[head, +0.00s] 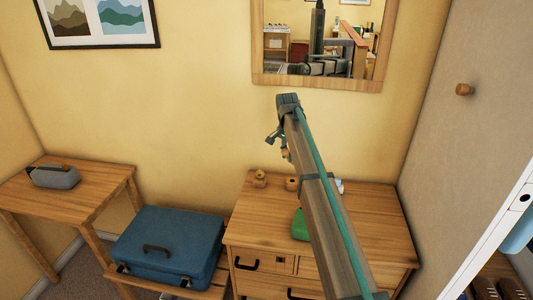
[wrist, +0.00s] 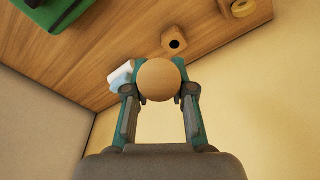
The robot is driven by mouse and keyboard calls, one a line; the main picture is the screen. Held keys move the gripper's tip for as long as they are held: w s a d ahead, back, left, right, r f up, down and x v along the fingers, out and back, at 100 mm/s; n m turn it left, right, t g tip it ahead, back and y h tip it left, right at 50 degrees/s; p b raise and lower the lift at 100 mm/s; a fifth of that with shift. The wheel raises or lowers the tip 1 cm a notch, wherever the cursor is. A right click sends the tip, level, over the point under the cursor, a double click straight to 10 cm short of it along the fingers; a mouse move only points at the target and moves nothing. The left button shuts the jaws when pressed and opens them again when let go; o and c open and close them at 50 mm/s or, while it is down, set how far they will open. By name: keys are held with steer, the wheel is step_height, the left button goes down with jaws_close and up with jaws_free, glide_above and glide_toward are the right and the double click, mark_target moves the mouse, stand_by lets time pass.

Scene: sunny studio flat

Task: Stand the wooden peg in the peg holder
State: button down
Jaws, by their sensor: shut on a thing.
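My gripper (head: 280,144) hangs above the back of the wooden dresser in the head view. In the wrist view, its fingertips (wrist: 160,90) are shut on the wooden peg (wrist: 160,80), seen as a round, pale wooden end. The peg is small and partly hidden in the head view (head: 286,153). The peg holder (wrist: 175,42), a small wooden block with a dark hole, stands on the dresser, apart from the peg. It also shows in the head view (head: 292,184), below my gripper and partly behind my arm.
A small round wooden object (head: 260,178) stands left of the holder. A green thing (head: 299,225) and a white-blue item (head: 340,185) are also on the dresser (head: 378,218). The wall and framed mirror (head: 318,86) rise behind. A blue case (head: 170,245) sits left.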

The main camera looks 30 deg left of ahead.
steer(key=w+f+m+g+y, duration=0.3)
steer(key=w+m, duration=0.5)
steer(key=m, duration=0.3)
steer(key=f+y, duration=0.1)
steer(key=y, duration=0.1)
steer(key=shift+w+f+y, duration=0.2)
steer(key=shift+f+y, duration=0.2)
steer(key=shift+a+r+p, duration=0.1)
steer(key=shift+p, duration=0.3)
step_height(320, 180, down, 6)
steer(key=shift+b, duration=0.4)
steer(key=shift+f+p, duration=0.25)
steer(key=shift+p, duration=0.1)
stand_by(1.2)
steer(key=shift+f, duration=1.6)
stand_by(2.1)
